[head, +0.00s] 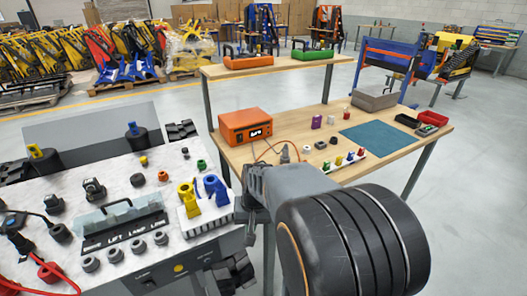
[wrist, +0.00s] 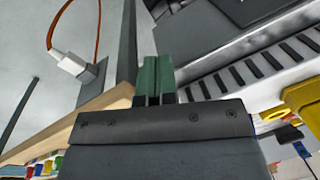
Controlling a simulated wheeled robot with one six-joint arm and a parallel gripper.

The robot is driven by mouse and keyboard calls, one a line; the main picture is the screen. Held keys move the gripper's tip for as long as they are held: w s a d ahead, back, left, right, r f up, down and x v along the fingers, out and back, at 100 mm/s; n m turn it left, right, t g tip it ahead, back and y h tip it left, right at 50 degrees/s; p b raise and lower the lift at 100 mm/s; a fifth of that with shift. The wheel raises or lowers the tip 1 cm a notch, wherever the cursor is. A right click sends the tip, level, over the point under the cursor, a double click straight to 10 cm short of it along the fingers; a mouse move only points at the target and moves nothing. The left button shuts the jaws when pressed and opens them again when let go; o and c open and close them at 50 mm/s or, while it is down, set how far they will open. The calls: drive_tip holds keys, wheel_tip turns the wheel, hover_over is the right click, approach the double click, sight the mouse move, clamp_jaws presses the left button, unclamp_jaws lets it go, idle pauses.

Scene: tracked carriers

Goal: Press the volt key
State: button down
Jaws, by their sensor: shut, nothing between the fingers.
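A lettered row, partly readable as "LIFT LAMP LINK" (head: 125,233), runs along a dark bar on the light machine top at the left in the head view. I cannot make out a volt label on any key. An orange box (head: 246,121) with a small dark display stands on the wooden bench; its lettering is too small to read. My gripper (wrist: 155,75) shows in the wrist view with its green fingers together and nothing between them. It is beside a white slotted rack and apart from the orange box. My arm hides part of the head view.
The white rack (head: 192,226) holds yellow and blue clamps (head: 214,190) at the machine's right edge. A white plug (wrist: 70,62) on an orange cable shows in the wrist view.

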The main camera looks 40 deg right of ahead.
drive_tip(key=w+d+r+m+t+y+p, duration=0.3)
drive_tip(key=w+d+r+m+t+p, duration=0.3)
drive_tip(key=w+d+r+m+p, duration=0.7)
drive_tip(key=shift+w+d+r+m+t+y+p, duration=0.3)
drive_tip(key=shift+w+d+r+m+t+y, duration=0.15)
drive_tip(key=shift+d+r+m, duration=0.5)
drive_tip(key=shift+d+f, duration=0.1)
drive_tip(key=shift+f, duration=0.3)
wheel_tip(320, 180, down, 8)
drive_tip(key=b, duration=0.6)
drive_tip(key=shift+f+b, duration=0.25)
drive_tip(key=shift+b, duration=0.05)
drive_tip(key=shift+f, duration=0.15)
idle(0.3)
drive_tip(key=shift+f+b, duration=0.25)
drive_tip(key=shift+b, duration=0.2)
